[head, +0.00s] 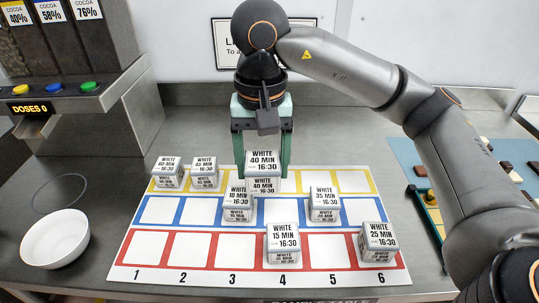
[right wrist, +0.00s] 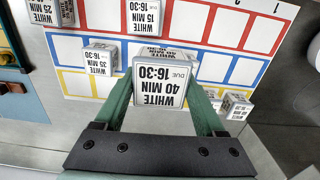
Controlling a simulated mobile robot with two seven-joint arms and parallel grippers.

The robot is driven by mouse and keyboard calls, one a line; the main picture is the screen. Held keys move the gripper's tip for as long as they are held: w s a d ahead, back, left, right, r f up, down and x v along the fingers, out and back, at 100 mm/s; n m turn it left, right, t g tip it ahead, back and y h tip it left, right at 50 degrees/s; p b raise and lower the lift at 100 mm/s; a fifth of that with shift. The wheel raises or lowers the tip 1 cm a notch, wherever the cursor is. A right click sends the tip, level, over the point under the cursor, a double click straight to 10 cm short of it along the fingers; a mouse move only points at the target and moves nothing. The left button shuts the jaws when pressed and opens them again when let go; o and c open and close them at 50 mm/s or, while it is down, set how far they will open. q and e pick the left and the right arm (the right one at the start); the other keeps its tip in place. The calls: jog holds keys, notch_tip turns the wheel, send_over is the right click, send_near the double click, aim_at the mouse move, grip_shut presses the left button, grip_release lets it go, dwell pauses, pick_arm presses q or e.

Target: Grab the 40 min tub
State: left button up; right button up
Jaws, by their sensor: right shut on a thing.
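The 40 min tub (head: 263,160) is a white box-shaped tub labelled WHITE 40 MIN 16:30. It is at the back of the numbered board, over the yellow row near column 4. My right gripper (head: 262,160) comes down from above with its green fingers on both sides of the tub, shut on it. In the right wrist view the tub (right wrist: 160,82) sits upside down in the picture between the fingertips of the gripper (right wrist: 160,95). I cannot tell whether its base touches the board. My left gripper is not in view.
The board (head: 120,272) also holds the 10 min (head: 238,203), 35 min (head: 324,203), 15 min (head: 283,243) and 25 min (head: 377,242) tubs. Two more tubs (head: 168,172) stand at back left. A white bowl (head: 55,240) and cocoa dispenser (head: 60,106) are left.

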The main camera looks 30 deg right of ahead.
aim_at(261, 161)
jog(key=shift+s+a+r+p, duration=0.15)
jog(key=shift+r+p, duration=0.15)
jog(key=shift+r, duration=0.2)
notch_tip(261, 161, up, 6)
jog(key=p, duration=0.5)
jog(key=shift+r+p, duration=0.2)
jog(key=shift+p, duration=0.2)
jog(key=shift+f, duration=0.1)
